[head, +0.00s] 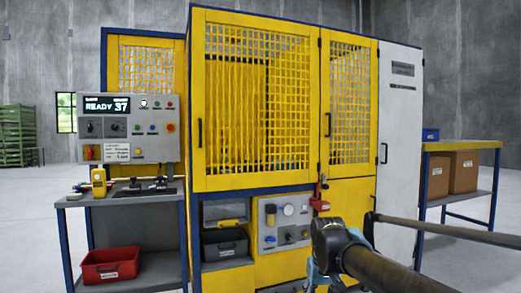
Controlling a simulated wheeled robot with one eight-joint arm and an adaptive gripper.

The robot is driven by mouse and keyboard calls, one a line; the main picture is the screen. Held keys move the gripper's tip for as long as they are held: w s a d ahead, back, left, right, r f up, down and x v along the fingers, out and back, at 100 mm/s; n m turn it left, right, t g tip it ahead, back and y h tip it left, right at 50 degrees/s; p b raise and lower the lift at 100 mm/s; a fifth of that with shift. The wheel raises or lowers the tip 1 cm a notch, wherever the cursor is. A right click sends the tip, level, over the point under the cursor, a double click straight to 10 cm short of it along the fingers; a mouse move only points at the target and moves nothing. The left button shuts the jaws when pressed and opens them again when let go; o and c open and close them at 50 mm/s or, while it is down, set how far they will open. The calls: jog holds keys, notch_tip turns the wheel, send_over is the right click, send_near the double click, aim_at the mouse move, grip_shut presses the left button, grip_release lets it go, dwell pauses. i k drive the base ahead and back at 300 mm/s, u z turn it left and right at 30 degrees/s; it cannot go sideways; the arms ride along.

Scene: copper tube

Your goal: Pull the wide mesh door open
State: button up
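The wide mesh door (258,183) is yellow and fills the front left of the machine. It looks shut, flush in its frame. A dark upright handle (200,132) sits on its left edge. Yellow strips hang behind the mesh. My arm comes in from the lower right and ends in a dark joint below the doors. Light blue parts, which seem to be my gripper (317,274), show under that joint at the bottom edge. They are low and right of the handle, apart from the door. The fingertips are hidden or cut off.
A narrow mesh door (350,168) with its own handle stands to the right. A red latch-like part (320,195) is below it. A control panel (128,127) and grey bench (150,270) with a red bin (110,265) stand at left. A table (465,196) bears boxes at right.

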aim_at(202, 182)
jog(key=k, duration=1.25)
jog(key=u, duration=0.65)
jog(key=i, duration=1.6)
jog(key=z, duration=0.55)
